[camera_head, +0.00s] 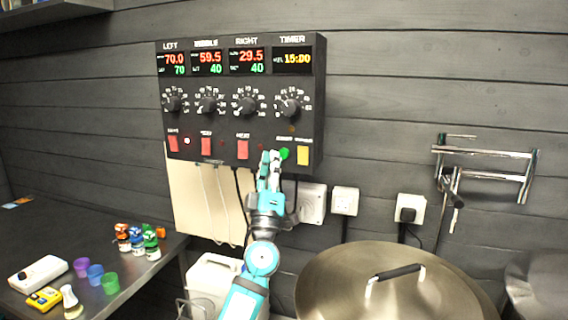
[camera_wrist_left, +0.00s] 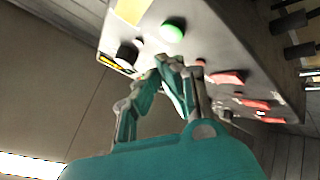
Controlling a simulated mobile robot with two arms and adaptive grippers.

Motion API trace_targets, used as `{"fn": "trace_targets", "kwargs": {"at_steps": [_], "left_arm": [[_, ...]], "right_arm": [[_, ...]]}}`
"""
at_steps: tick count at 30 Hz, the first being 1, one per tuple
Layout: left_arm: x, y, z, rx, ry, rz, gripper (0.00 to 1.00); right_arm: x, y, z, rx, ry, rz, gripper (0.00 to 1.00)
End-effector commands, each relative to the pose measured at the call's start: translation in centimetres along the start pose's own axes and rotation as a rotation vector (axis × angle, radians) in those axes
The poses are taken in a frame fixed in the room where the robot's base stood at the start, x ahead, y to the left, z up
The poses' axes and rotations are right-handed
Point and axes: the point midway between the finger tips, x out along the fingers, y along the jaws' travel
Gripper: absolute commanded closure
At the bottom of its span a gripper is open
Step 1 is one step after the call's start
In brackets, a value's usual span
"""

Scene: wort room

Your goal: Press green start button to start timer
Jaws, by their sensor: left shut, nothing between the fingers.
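The green start button (camera_head: 284,153) is on the lower right of the dark control panel (camera_head: 318,110), left of a yellow switch (camera_head: 303,155). The timer display (camera_head: 293,60) above it reads 15:00. My left gripper (camera_head: 270,156) is shut and empty, its fingertips just left of the green button in the head view. In the left wrist view the green button (camera_wrist_left: 172,31) is beyond the fingertips (camera_wrist_left: 170,62), with a visible gap in the picture. Whether the fingers touch the panel cannot be told. My right gripper is not in view.
Red switches (camera_head: 243,149) and dials (camera_head: 247,106) line the panel. Below stand a large lidded kettle (camera_head: 345,275) and wall sockets (camera_head: 345,201). At the left, a dark table (camera_head: 60,225) holds small bottles (camera_head: 137,240) and coloured cups (camera_head: 110,283).

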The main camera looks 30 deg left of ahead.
Motion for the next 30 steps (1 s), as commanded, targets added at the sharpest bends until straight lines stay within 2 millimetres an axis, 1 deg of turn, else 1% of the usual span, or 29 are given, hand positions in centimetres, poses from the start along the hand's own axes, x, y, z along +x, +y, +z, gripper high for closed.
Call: {"fn": "trace_targets", "kwargs": {"at_steps": [1,3,9,22,30], "left_arm": [[0.25,-0.30,0.26,0.001,0.001,0.001,1.00],[0.61,-0.47,0.47,0.001,0.001,0.002,1.00],[1.08,-0.66,0.71,0.000,0.000,0.001,1.00],[1.07,-0.66,0.69,0.001,0.000,0.001,1.00],[1.06,-0.66,0.69,0.001,0.000,0.001,1.00]], "right_arm": [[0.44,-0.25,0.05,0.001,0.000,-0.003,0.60],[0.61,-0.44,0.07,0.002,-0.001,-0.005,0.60],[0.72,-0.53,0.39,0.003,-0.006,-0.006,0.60],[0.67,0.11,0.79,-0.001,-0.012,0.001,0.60],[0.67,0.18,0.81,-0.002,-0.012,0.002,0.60]]}}
